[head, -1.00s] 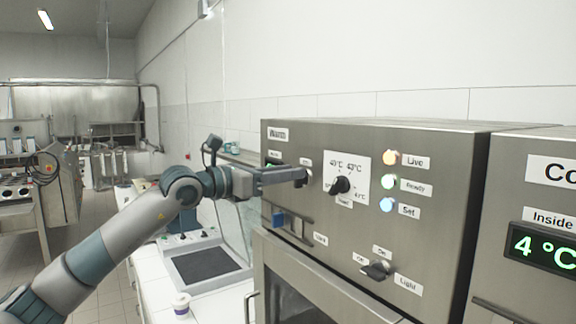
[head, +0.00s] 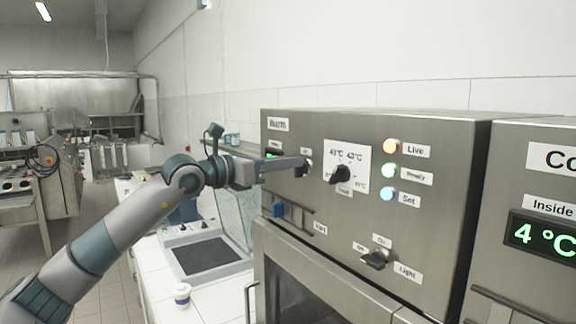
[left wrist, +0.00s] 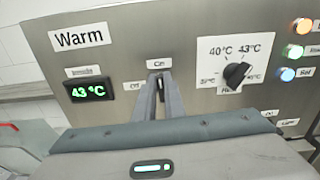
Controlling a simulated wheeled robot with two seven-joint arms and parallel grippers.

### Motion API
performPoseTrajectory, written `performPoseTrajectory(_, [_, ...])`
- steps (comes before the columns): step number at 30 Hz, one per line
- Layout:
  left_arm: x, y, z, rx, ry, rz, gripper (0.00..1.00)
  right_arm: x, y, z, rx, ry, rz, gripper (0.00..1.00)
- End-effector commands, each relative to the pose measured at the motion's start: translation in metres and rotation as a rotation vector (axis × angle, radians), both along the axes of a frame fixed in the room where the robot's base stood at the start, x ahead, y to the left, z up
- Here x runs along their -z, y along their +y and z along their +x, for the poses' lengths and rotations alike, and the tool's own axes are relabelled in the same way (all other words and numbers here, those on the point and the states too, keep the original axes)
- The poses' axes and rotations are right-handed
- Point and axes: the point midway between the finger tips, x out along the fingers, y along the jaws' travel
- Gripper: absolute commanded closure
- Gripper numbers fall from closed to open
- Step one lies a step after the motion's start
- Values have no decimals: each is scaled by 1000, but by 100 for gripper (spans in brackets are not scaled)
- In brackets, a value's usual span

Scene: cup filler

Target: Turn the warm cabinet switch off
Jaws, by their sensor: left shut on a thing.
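The warm cabinet (head: 430,150) is a steel box with a "Warm" label and a green 43 °C display (left wrist: 87,90). Its switch (left wrist: 160,82) sits between the display and the temperature dial, under an "On" label and beside an "Off" label. My left gripper (head: 302,165) reaches in from the left, and its fingertips are at the switch. In the left wrist view the two fingers of the left gripper (left wrist: 160,84) converge and are shut on the switch, hiding most of it. The right gripper is not in view.
The black temperature dial (head: 341,174) is just right of the gripper, with orange, green and blue lamps beyond it. A light switch (head: 375,260) is lower on the panel. The cold cabinet (head: 530,200) stands at the right. A white cup (head: 182,292) stands on the counter below.

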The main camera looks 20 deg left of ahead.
Motion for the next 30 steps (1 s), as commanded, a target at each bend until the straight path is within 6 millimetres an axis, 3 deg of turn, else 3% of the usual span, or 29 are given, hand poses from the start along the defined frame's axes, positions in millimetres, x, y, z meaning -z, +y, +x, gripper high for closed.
performPoseTrajectory(18, [5, 6, 5, 1, 270, -354, 100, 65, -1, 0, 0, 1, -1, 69])
performPoseTrajectory(30, [8, 10, 8, 0, 505, -652, 100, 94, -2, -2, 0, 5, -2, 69])
